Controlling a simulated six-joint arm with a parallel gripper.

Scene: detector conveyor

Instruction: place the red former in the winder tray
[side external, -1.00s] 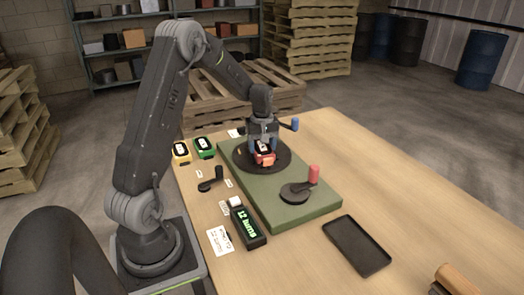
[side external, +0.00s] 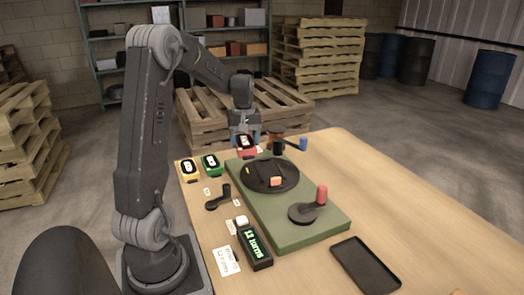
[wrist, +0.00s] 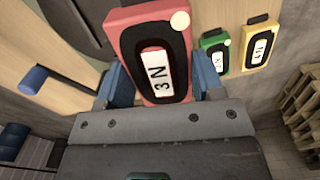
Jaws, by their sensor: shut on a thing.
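My gripper (side external: 245,140) is shut on the red former (side external: 246,152), holding it above the table's far side, behind the winder's black disc (side external: 258,187). In the wrist view, the red former (wrist: 127,27) sits between the blue fingers of my gripper (wrist: 163,85); its white label reads "3 N". The disc is on a green base (side external: 300,240) and bears a small orange block (side external: 276,182). A shallow black tray (side external: 345,243) lies empty at the table's front right; I cannot tell whether it is the winder tray.
A yellow former (side external: 188,176) and a green former (side external: 211,171) stand left of the base. A red-handled crank (side external: 322,196) is on the base, and a blue handle (side external: 303,144) rises behind it. A counter box reading "12 turns" (side external: 254,250) stands at the front left.

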